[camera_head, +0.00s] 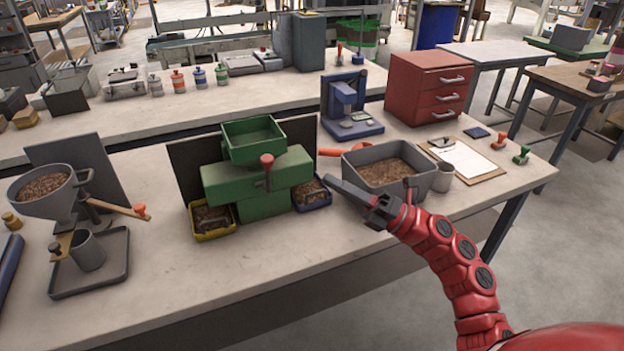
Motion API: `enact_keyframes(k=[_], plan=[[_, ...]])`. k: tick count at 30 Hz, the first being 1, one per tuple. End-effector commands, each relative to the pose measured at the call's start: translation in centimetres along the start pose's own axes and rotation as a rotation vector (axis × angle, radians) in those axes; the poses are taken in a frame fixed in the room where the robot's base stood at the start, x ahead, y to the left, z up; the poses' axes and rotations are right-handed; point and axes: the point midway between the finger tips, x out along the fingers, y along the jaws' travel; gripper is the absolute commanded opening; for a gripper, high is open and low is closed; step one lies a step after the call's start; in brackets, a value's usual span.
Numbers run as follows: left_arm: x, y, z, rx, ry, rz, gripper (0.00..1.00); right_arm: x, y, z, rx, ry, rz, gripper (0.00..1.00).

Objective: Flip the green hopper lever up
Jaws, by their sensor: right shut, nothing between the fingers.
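The green hopper machine (258,182) stands on the near bench, with an open green hopper (253,138) on top. A lever with a red knob (267,160) and a short dark stem is on its front face. The knob shows above the stem; I cannot tell how far the lever leans toward me. My right gripper (335,185) comes in from the right, shut and empty. Its fingertips point left, right of the machine and apart from the lever, near the blue tray (311,206) and in front of the grey bin. My left gripper is not in view.
A yellow tray (213,236) and the blue tray, both with pellets, flank the machine's base. A grey pellet bin (433,178) and cup (442,178) stand at right, a grey funnel stand (42,206) at left. The bench front (200,290) is clear.

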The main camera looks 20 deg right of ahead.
Motion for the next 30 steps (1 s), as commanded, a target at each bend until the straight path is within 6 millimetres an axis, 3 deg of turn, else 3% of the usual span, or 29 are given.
enact_keyframes(k=[3, 9, 26, 30], plan=[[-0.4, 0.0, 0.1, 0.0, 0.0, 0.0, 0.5, -1.9, 0.6, 0.1, -0.001, 0.0, 0.0, 0.0], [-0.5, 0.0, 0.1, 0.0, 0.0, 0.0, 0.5, -3.2, 1.1, 0.2, -0.001, 0.0, 0.0, 0.0], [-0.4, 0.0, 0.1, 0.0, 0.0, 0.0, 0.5, -3.2, 1.1, 0.0, 0.006, 0.004, 0.006, 0.0], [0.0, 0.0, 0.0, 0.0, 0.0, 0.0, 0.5, -2.5, 0.7, -2.8, 0.135, 0.036, 0.103, 0.0]])
